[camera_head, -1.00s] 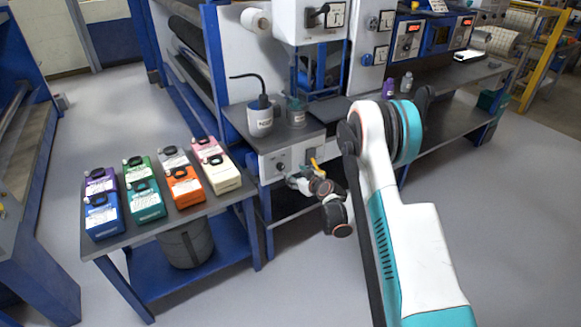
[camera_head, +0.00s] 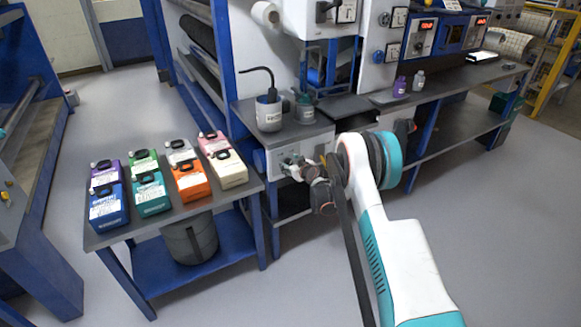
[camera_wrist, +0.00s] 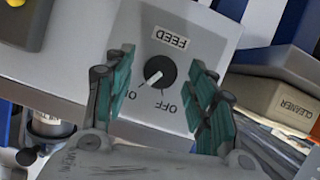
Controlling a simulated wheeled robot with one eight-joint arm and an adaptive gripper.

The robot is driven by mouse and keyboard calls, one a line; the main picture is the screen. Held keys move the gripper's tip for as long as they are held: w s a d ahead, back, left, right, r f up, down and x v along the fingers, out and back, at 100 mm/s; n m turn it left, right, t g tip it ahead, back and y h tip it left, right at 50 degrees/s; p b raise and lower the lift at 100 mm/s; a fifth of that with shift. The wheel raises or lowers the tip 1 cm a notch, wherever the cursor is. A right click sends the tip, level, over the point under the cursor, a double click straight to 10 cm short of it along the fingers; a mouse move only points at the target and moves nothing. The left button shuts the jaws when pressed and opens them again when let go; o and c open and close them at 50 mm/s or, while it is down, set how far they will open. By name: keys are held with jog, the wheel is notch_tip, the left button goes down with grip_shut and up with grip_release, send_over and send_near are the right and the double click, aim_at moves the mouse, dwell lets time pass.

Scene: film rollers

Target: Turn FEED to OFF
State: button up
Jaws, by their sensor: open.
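The FEED knob (camera_wrist: 160,72) is a round black dial on a light grey panel (camera_wrist: 180,112) in the wrist view. Its white pointer mark points toward the ON label, which the left finger partly covers. The OFF label (camera_wrist: 167,106) is below the knob. My gripper (camera_wrist: 163,66) is open, with one teal-padded finger on each side of the knob and visible gaps between fingers and knob.
A tan box marked CLEANER (camera_wrist: 280,90) is at the right in the wrist view. In the head view a table (camera_head: 180,215) with several coloured containers stands left of the panel. A white pot (camera_head: 269,116) stands on the bench above it.

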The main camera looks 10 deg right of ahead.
jog(key=shift+w, duration=0.2)
jog(key=c, duration=1.1)
jog(key=shift+o, duration=0.2)
jog(key=shift+a, duration=0.1)
jog(key=n+h, duration=0.1)
jog(key=n, duration=0.1)
jog(key=n+t+h, duration=0.1)
jog(key=shift+s+a+f+n+h, duration=0.1)
jog(key=shift+a+f+n+h, duration=0.05)
jog(key=shift+a+n+h, duration=0.2)
jog(key=n+t+h, duration=0.1)
jog(key=n, duration=0.1)
jog(key=n+t, duration=0.1)
jog(key=n, duration=0.1)
jog(key=shift+f+n+h, duration=0.2)
jog(key=shift+n+h, duration=0.05)
jog(key=shift+h, duration=0.1)
jog(key=shift+n, duration=0.3)
